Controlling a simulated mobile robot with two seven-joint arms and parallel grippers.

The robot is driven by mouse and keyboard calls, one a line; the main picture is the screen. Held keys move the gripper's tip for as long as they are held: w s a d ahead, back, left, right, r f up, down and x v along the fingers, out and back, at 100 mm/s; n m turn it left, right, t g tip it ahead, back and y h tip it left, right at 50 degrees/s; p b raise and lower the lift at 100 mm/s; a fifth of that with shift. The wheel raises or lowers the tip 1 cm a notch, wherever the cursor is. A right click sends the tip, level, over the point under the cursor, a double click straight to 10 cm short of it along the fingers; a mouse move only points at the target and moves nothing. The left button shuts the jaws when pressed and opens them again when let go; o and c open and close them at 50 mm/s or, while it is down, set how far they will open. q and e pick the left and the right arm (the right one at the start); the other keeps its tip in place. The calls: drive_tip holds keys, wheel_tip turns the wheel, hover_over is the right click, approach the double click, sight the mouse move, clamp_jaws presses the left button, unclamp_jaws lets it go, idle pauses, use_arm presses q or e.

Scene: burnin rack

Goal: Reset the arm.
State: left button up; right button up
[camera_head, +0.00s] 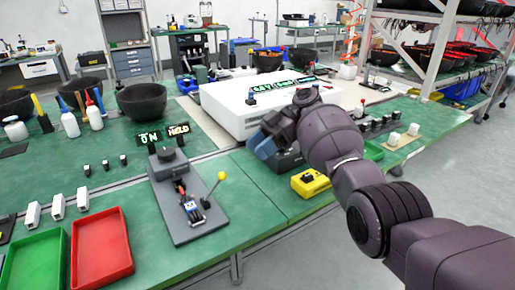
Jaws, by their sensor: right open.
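My right arm comes in from the right and reaches over the green workbench (258,185). My right gripper (262,146) is at the arm's far end, in front of the white box-shaped instrument (225,103). Its jaws are open, and I see nothing held in them. My left arm and gripper are not in view.
A grey fixture (190,215) with a yellow-knobbed lever stands left of the arm. A yellow box (310,182) lies below the forearm. Red (101,270) and green (36,262) trays are front left. A black bowl (142,101) stands behind. The bench between fixture and yellow box is clear.

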drive_tip(key=w+d+r+m+t, duration=0.1)
drive_tip(key=w+r+m+t, duration=0.5)
drive_tip(key=w+m+t, duration=0.6)
drive_tip(key=s+d+f+m+t+h+p, duration=0.2)
drive_tip(key=s+d+m+t, duration=0.15)
drive_tip(key=d, duration=0.25)
drive_tip(key=s+d+f+m+t+h+p, duration=0.1)
drive_tip(key=s+d+f+m+t+h, duration=0.15)
drive_tip(key=d+t, duration=0.35)
use_arm(q)
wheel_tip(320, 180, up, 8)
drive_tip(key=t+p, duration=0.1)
drive_tip(key=p, duration=0.5)
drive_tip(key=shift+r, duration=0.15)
use_arm(e)
drive_tip(key=s+d+f+m+g+h, duration=0.1)
drive_tip(key=s+d+f, duration=0.5)
drive_tip(key=s, duration=1.1)
drive_tip(key=s+d+f+m+g+h, duration=0.1)
drive_tip(key=s+d+f, duration=0.5)
drive_tip(key=s, duration=1.1)
drive_tip(key=s+d+f+m+g+h, duration=0.1)
drive_tip(key=s+d+f, duration=0.5)
drive_tip(key=s+f, duration=0.6)
drive_tip(key=s+g+h, duration=0.1)
drive_tip(key=s+h, duration=0.1)
drive_tip(key=s, duration=0.3)
drive_tip(key=shift+s+f+m, duration=0.2)
drive_tip(key=shift+s+m, duration=0.1)
drive_tip(key=shift+s, duration=0.1)
